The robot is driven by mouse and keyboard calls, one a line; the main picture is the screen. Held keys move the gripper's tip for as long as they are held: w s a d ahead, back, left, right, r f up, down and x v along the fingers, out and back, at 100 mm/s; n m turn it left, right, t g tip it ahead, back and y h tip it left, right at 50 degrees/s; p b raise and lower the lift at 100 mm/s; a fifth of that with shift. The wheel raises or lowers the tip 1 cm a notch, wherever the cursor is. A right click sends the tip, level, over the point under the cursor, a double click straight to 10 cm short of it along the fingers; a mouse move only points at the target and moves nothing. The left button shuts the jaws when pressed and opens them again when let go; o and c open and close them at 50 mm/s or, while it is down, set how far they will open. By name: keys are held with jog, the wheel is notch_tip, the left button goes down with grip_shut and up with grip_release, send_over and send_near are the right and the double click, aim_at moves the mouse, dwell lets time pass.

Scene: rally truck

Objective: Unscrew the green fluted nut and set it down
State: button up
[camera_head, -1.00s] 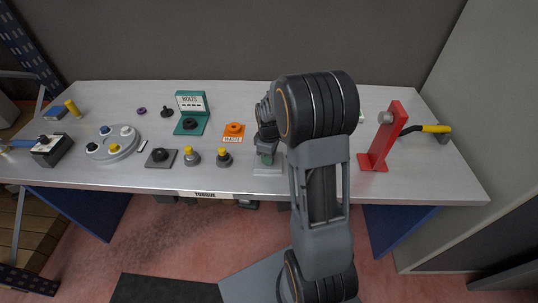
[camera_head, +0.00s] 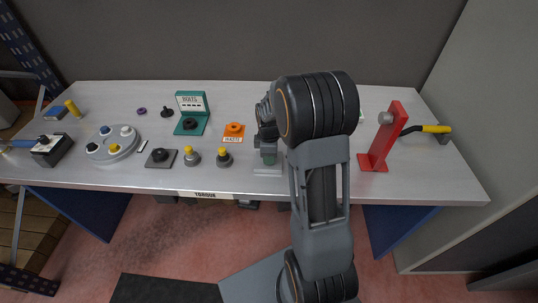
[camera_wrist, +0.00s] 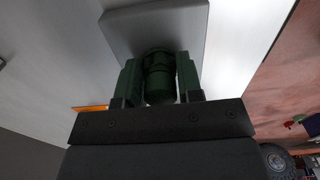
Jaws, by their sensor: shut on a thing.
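The green fluted nut (camera_wrist: 159,76) shows in the wrist view between the two fingers of my gripper (camera_wrist: 159,84). The fingers are shut on its sides. It is above or on a pale square plate (camera_wrist: 190,30). In the head view my gripper (camera_head: 267,155) points down over a light plate (camera_head: 268,172) near the table's front edge. My arm hides most of the nut there. I cannot tell whether the nut is still on a thread.
The table's (camera_head: 330,186) front edge is close.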

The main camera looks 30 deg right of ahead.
jog(key=shift+n, duration=0.9)
jog(key=o, duration=0.7)
jog(key=shift+o, duration=0.2)
jog(key=shift+m, duration=0.9)
jog(key=shift+m, duration=0.9)
